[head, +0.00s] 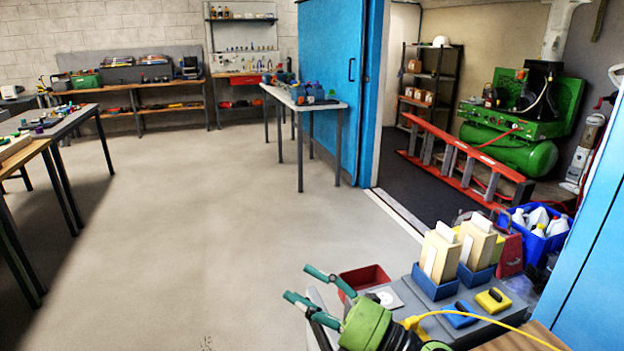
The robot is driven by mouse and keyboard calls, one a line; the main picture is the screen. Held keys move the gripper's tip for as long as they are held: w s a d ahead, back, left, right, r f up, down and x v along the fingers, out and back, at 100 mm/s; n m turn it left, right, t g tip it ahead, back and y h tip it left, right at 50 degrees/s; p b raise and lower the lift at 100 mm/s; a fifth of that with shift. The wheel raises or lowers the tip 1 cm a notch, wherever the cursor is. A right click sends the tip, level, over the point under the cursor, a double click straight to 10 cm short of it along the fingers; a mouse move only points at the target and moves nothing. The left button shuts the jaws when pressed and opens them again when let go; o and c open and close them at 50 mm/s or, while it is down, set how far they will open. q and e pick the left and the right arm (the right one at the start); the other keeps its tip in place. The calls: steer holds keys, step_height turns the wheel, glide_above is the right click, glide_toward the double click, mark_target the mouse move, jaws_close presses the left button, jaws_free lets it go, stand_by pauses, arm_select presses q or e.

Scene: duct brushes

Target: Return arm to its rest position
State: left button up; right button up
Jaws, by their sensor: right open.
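My right gripper (300,283) is at the bottom middle of the head view, beside the left end of a grey work surface (408,318). Its two teal-tipped fingers point to the upper left and stand apart, with nothing between them. Its green and black body is behind the fingers, and a yellow cable runs from it to the lower right. My left gripper is not in view.
On the grey surface are a red bin (364,279), two blue holders (435,288) with cream blocks, and a blue (460,314) and a yellow piece (493,301). A blue crate of bottles (541,246) stands behind. Open floor (210,220) lies left; a blue panel (590,250) is right.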

steer(key=w+d+f+m+t+h, duration=0.25)
steer(key=d+m+t+h, duration=0.9)
steer(key=m, duration=0.75)
steer(key=s+d+f+m+g+h, duration=0.4)
steer(key=d+f+m+g+h, duration=0.25)
steer(key=f, duration=0.35)
steer(key=s+d+f+m+g, duration=0.1)
steer(key=s+f+m+g, duration=0.1)
steer(key=s+f+g, duration=0.75)
steer(key=s+d+f+m+g, duration=0.1)
steer(key=s+f+m+g, duration=0.15)
steer(key=s+f, duration=0.75)
steer(key=s+f+p, duration=0.1)
steer(key=s+f, duration=0.2)
steer(key=f, duration=0.5)
steer(key=s+f+p, duration=0.2)
steer(key=s+f, duration=0.1)
steer(key=f, duration=0.5)
arm_select(q)
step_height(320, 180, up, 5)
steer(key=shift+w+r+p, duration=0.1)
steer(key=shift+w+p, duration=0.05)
steer(key=shift+p, duration=0.9)
arm_select(e)
steer(key=s+d+f+g, duration=0.2)
steer(key=s+d+f, duration=0.1)
steer(key=s+f, duration=0.9)
steer(key=s, duration=0.3)
steer(key=shift+s, duration=0.35)
